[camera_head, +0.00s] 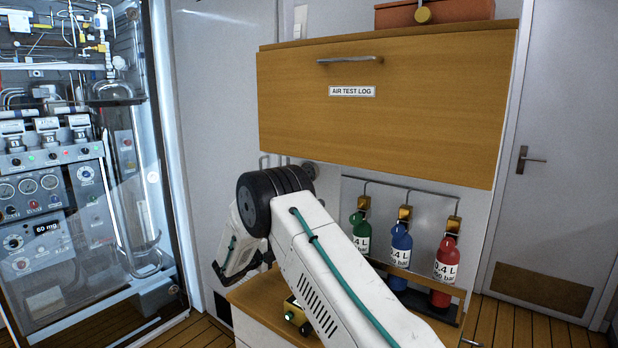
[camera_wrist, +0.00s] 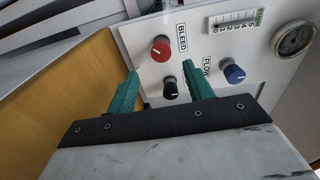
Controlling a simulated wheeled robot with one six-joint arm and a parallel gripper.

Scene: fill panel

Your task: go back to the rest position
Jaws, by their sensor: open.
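My gripper (camera_wrist: 160,84) shows in the wrist view with its two green fingers apart and nothing between them. Beyond the fingers is a white panel (camera_wrist: 202,44) with a red knob (camera_wrist: 161,48) labelled BLEED, a black knob (camera_wrist: 170,89) and a blue knob (camera_wrist: 233,73) beside a FLOW label. The black knob appears between the fingers in the picture; I cannot tell whether they touch it. In the head view my white arm reaches over the wooden counter and the gripper's fingers are hidden.
Green (camera_head: 361,232), blue (camera_head: 400,250) and red (camera_head: 446,268) cylinders stand in a rack right of my arm. A wooden cabinet (camera_head: 400,130) labelled AIR TEST LOG hangs above. A glass-fronted equipment cabinet (camera_head: 150,180) stands left. A round gauge (camera_wrist: 294,38) is on the panel.

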